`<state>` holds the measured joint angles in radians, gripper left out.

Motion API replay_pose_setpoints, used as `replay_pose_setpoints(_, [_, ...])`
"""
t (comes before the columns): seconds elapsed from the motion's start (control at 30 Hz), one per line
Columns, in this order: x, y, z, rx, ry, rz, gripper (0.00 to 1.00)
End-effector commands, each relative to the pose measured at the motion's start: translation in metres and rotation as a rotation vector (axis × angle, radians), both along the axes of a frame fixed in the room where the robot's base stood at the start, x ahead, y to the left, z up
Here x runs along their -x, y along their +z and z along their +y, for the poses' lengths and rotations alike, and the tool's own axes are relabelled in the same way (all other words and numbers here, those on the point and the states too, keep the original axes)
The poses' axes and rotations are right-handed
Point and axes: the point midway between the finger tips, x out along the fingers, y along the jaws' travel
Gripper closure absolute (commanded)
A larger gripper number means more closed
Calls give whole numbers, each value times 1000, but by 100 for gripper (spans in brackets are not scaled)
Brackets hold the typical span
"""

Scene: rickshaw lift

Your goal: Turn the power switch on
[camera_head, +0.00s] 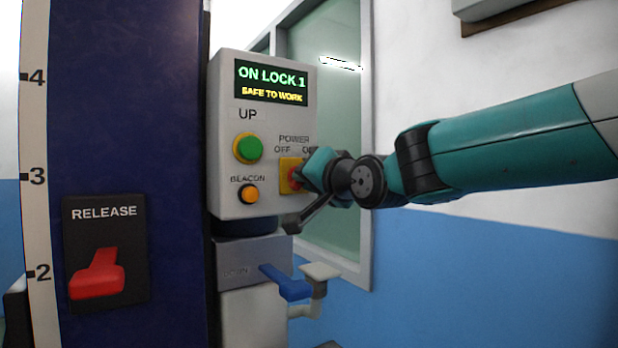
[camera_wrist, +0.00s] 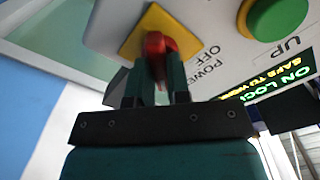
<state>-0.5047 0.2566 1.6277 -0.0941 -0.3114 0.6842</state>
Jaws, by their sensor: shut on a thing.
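The power switch is a red knob (camera_wrist: 154,46) on a yellow square plate (camera_head: 286,188), under the label POWER with OFF and ON on the grey control box (camera_head: 226,150). My gripper (camera_wrist: 156,68) is shut on the red knob, with its two fingers on either side of it. In the head view my gripper (camera_head: 305,178) covers much of the knob and part of the ON label. The knob's exact angle is hard to tell. The display (camera_head: 271,83) is lit and reads ON LOCK 1, SAFE TO WORK.
A green UP button (camera_head: 249,149) and an orange BEACON button (camera_head: 249,194) sit left of the switch. Below the box is a blue lever (camera_head: 286,283). A red RELEASE handle (camera_head: 97,276) is on the dark blue column (camera_head: 128,120). A window stands behind.

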Motion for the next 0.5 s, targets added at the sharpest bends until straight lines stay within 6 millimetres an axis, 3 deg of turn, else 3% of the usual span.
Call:
replay_pose_setpoints(0.07, [-1, 1, -1, -3, -3, -1, 100])
replay_pose_setpoints(0.1, [-1, 1, -1, -3, -3, -1, 74])
replay_pose_setpoints(0.17, [-1, 1, -1, -3, -3, -2, 60])
replay_pose_setpoints(0.5, [2, 0, -1, -1, 0, -1, 57])
